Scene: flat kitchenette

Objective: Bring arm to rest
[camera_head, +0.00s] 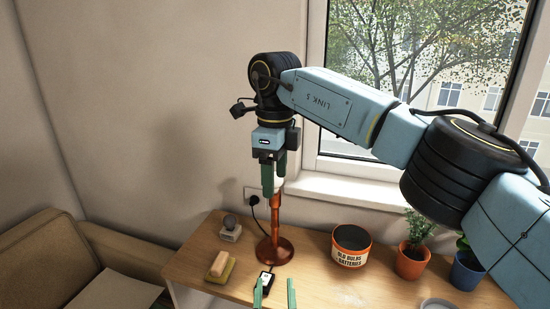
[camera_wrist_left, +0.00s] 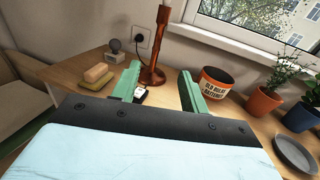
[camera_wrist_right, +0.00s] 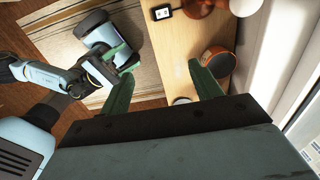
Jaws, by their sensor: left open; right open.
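My right gripper (camera_head: 274,185) is open, raised at the top of the copper lamp stand (camera_head: 275,225). A whitish bulb (camera_head: 280,184) shows at the lamp's top beside the fingers, partly hidden; I cannot tell if they touch. In the right wrist view the gap of the right gripper (camera_wrist_right: 160,55) is empty, and the white bulb (camera_wrist_right: 245,6) is at the top edge. My left gripper (camera_head: 274,292) is open and low at the desk's front. In the left wrist view the left gripper (camera_wrist_left: 160,85) holds nothing, with the lamp stand (camera_wrist_left: 156,55) beyond it.
The desk (camera_head: 205,250) holds a sponge on a dish (camera_head: 219,266), a small grey-topped object (camera_head: 230,228), a switch box (camera_head: 265,280), an orange-rimmed tin (camera_head: 351,246), potted plants (camera_head: 411,260) and a grey dish (camera_head: 437,304). A window stands behind; a sofa (camera_head: 50,260) is left.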

